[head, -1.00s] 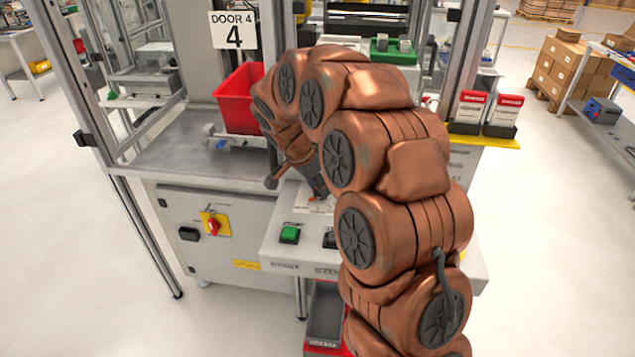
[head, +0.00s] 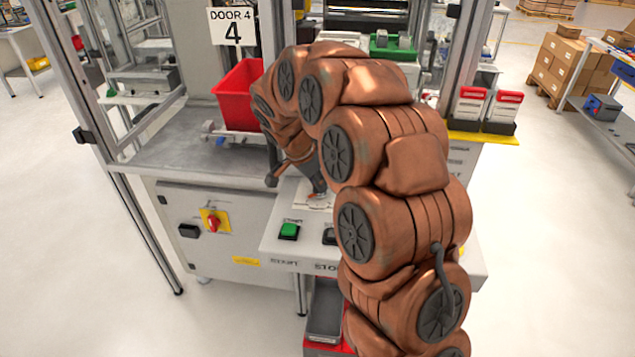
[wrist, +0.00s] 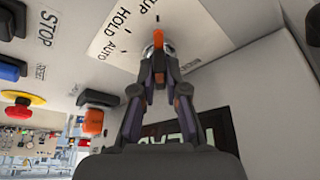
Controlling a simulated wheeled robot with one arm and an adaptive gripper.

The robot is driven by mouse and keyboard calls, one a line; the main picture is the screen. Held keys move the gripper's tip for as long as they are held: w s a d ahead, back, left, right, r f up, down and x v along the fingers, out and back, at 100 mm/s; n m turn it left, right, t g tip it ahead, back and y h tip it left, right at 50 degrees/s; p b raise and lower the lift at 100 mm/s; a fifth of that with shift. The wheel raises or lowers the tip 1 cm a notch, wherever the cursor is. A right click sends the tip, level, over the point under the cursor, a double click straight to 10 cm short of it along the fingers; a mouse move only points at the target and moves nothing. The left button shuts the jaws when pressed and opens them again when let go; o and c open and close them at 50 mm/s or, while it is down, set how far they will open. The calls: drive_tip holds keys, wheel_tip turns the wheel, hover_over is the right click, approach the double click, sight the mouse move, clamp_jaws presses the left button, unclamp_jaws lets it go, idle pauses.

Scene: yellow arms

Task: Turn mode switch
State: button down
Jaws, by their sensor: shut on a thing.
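The mode switch (wrist: 158,40) shows in the wrist view as a small knob with an orange pointer. It sits on a white label plate (wrist: 125,20) printed with HOLD, AUTO and a partly cut-off word ending in UP. My gripper (wrist: 157,78) is shut on the switch, with a fingertip on each side of its grey base. The orange pointer stands out beyond the fingertips, towards the top of the picture. In the head view my gripper (head: 318,184) reaches down to the label plate on the sloped control panel (head: 272,243), and my arm hides much of the panel.
In the wrist view a blue button (wrist: 10,70), a red emergency stop (wrist: 20,98) and an orange-capped button (wrist: 93,122) stand left of the gripper. In the head view the green start button (head: 289,231) and a red bin (head: 238,95) are nearby.

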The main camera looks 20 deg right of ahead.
drive_tip(key=shift+w+f+n+b, duration=0.1)
drive_tip(key=shift+f+n+b, duration=0.25)
drive_tip(key=shift+b, duration=1.35)
drive_tip(key=n+b, duration=0.1)
drive_tip(key=b, duration=0.2)
drive_tip(key=shift+t+b, duration=0.35)
drive_tip(key=shift+t, duration=0.05)
drive_tip(key=n+b, duration=0.1)
drive_tip(key=b, duration=0.2)
drive_tip(key=shift+r+n+t+y+b, duration=0.2)
drive_tip(key=shift+n+t+y+b, duration=0.1)
drive_tip(key=shift+n, duration=0.05)
drive_tip(key=shift+r+n+t+b, duration=0.1)
drive_tip(key=shift+n+t+b, duration=0.2)
drive_tip(key=shift+n+b, duration=0.7)
drive_tip(key=n+y, duration=0.1)
drive_tip(key=n, duration=0.2)
drive_tip(key=n+t+y+b, duration=0.1)
drive_tip(key=n, duration=0.2)
drive_tip(key=shift+s+d+r+t, duration=0.15)
drive_tip(key=shift+s+t, duration=0.05)
drive_tip(key=shift+t, duration=0.1)
drive_tip(key=n+y, duration=0.1)
drive_tip(key=n, duration=0.2)
drive_tip(key=n+y, duration=0.1)
drive_tip(key=n, duration=0.2)
drive_tip(key=shift+d+n+y, duration=0.2)
drive_tip(key=shift+n+y, duration=0.1)
drive_tip(key=shift+y, duration=0.1)
